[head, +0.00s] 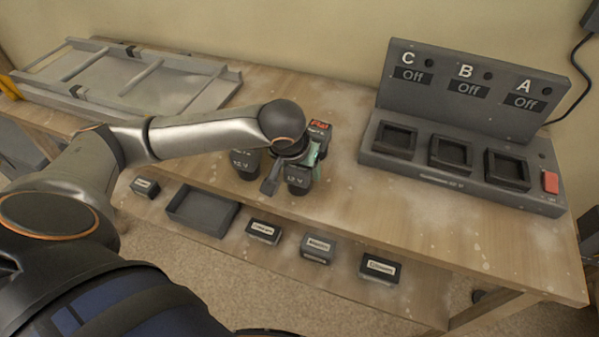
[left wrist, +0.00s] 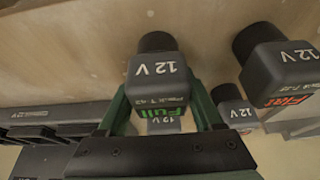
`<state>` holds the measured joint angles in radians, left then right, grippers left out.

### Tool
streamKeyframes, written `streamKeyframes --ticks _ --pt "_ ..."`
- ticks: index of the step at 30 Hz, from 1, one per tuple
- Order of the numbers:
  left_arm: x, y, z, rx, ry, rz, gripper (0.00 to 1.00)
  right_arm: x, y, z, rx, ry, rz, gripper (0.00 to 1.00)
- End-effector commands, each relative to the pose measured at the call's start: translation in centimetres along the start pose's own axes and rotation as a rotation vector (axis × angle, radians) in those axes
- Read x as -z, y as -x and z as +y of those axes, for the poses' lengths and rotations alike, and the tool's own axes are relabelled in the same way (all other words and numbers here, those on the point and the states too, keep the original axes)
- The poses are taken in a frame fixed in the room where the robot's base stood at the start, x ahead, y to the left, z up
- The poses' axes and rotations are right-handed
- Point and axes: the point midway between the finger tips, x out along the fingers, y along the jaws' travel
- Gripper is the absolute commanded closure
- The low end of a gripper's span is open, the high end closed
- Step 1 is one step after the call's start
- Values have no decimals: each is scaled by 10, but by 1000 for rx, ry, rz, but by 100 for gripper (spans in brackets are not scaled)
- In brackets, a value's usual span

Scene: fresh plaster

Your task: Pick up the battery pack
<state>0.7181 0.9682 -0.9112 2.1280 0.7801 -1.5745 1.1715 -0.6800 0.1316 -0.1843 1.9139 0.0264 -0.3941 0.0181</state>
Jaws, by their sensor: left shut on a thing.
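My left gripper (head: 303,158) is shut on a dark grey battery pack (head: 298,182) near the table's front edge. In the left wrist view the green fingers of my left gripper (left wrist: 162,105) stand on both sides of this battery pack (left wrist: 157,72), marked 12 V with a green "Full" label. I cannot tell whether it is off the table. A second 12 V pack (head: 246,164) stands to its left; in the left wrist view this pack (left wrist: 280,72) has a red "Flat" label. Another pack (head: 320,130) with a red label stands behind, partly hidden. My right gripper is not in view.
A grey charger (head: 460,182) with three empty bays, marked C, B and A, all "Off", stands at the right. A grey rack (head: 130,80) lies at the back left. An open dark tray (head: 203,212) and several labelled small boxes (head: 317,248) sit along a lower front shelf.

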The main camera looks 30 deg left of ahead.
Motion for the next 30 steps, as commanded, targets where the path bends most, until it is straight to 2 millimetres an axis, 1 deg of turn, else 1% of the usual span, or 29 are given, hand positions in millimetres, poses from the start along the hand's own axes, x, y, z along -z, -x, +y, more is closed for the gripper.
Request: streamKeyframes --ticks 1,2,15,26,30 --pt "0 0 0 0 0 0 47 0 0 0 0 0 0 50" --pt "0 0 0 0 0 0 51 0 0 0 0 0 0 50" --pt "0 0 0 0 0 1 100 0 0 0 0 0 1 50" --pt "2 1 0 -1 1 3 100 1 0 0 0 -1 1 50" --pt "5 4 -1 0 1 2 100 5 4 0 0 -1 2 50"
